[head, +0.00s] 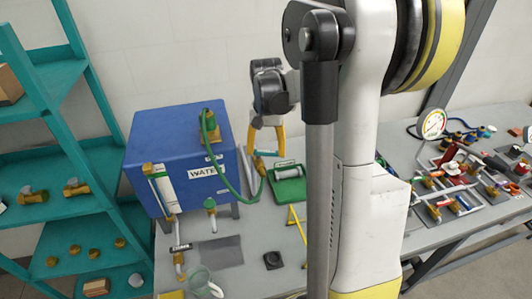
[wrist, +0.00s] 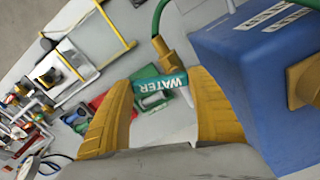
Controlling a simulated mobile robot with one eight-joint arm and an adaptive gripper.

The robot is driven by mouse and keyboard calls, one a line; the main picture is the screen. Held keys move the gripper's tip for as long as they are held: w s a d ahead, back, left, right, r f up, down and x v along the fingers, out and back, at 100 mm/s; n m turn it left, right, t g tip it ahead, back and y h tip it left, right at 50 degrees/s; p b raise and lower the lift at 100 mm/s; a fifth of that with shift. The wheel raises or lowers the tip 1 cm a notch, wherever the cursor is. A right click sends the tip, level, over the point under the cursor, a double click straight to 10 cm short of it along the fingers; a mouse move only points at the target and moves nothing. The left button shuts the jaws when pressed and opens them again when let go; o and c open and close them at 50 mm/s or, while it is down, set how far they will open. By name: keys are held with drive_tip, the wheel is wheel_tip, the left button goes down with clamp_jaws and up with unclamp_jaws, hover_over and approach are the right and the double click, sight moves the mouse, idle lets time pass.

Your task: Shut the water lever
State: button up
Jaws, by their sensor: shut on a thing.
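The water lever (wrist: 158,82) is a teal handle with white WATER lettering, in the middle of the wrist view. A brass valve body (wrist: 161,46) sits at its far end, beside a green hose. My gripper (wrist: 163,95) has its two yellow fingers on either side of the lever and is shut on it. In the head view my gripper (head: 265,150) points down, just right of the blue water tank (head: 153,126). There the fingers mostly hide the lever, and its exact angle to the pipe is hard to tell.
A green hose (head: 222,165) runs from the tank top toward the valve. A green pump unit (head: 287,183) stands close to the right. A pressure gauge (head: 432,124) and several coloured valves fill the right bench. Teal shelves (head: 42,118) stand at left.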

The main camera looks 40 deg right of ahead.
drive_tip(key=shift+w+d+n+b, duration=0.15)
drive_tip(key=shift+w+n+b, duration=0.1)
drive_tip(key=shift+n, duration=0.75)
drive_tip(key=shift+w+d+n+b, duration=0.1)
drive_tip(key=shift+n+b, duration=0.1)
drive_tip(key=shift+n, duration=0.8)
drive_tip(key=o, duration=1.2)
drive_tip(key=shift+r, duration=0.15)
wheel_tip(320, 180, up, 12)
drive_tip(key=shift+a+f, duration=0.1)
drive_tip(key=shift+f, duration=0.1)
